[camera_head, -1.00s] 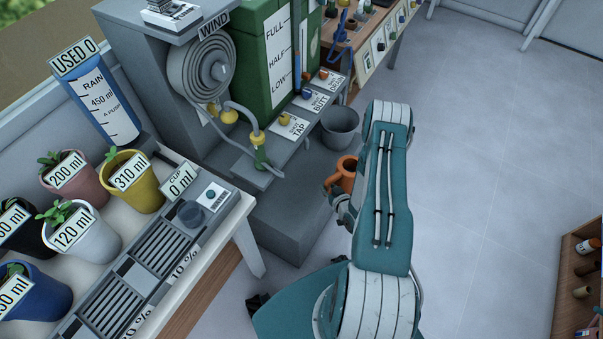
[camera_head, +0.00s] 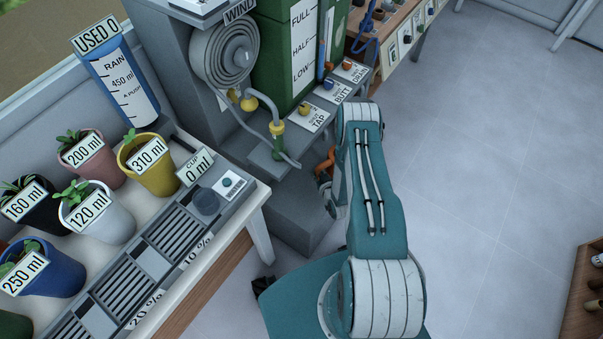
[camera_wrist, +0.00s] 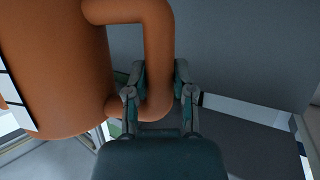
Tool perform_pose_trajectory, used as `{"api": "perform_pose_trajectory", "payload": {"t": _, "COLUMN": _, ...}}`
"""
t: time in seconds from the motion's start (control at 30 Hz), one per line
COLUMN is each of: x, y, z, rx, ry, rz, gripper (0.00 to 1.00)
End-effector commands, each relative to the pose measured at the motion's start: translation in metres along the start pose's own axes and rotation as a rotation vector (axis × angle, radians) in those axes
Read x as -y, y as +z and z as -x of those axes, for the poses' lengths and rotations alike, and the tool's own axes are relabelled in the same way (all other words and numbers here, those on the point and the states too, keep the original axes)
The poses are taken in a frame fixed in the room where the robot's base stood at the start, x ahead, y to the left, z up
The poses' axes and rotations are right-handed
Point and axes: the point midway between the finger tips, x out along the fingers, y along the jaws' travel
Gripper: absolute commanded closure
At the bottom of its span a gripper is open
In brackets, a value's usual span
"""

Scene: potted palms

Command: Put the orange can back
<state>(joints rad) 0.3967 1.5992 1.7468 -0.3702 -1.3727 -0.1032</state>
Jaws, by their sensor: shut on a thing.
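The orange can (camera_wrist: 60,60) fills the left of the wrist view, with a looped handle (camera_wrist: 158,60) on its right side. My gripper (camera_wrist: 160,90) is shut on the can's handle, one finger on each side of it. In the head view, only a small orange part of the can (camera_head: 325,165) shows; my arm hides the rest. The can is in front of the grey stand with the tap, left of my arm. I cannot tell from these views whether its base touches anything.
A grey bench holds the tap (camera_head: 277,140) with its hose, beside a green water butt (camera_head: 285,50). At left a white table carries several labelled pots, such as the yellow one (camera_head: 152,170), and a grated tray (camera_head: 180,232). Floor at right is clear; a wooden shelf (camera_head: 580,300) stands lower right.

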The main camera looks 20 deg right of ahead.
Motion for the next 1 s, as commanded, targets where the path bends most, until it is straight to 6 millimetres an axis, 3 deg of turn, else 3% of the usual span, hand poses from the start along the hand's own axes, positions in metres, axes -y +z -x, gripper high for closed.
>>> {"api": "perform_pose_trajectory", "payload": {"t": 0.33, "x": 0.04, "y": -0.026, "z": -0.056, "rx": -0.006, "ry": -0.002, "rz": 0.003, "gripper": 1.0}}
{"api": "perform_pose_trajectory", "payload": {"t": 0.5, "x": 0.039, "y": 0.0, "z": -0.064, "rx": -0.001, "ry": 0.001, "rz": 0.0, "gripper": 1.0}}
{"api": "perform_pose_trajectory", "payload": {"t": 1.0, "x": 0.042, "y": 0.039, "z": -0.084, "rx": -0.003, "ry": 0.001, "rz": 0.0, "gripper": 1.0}}
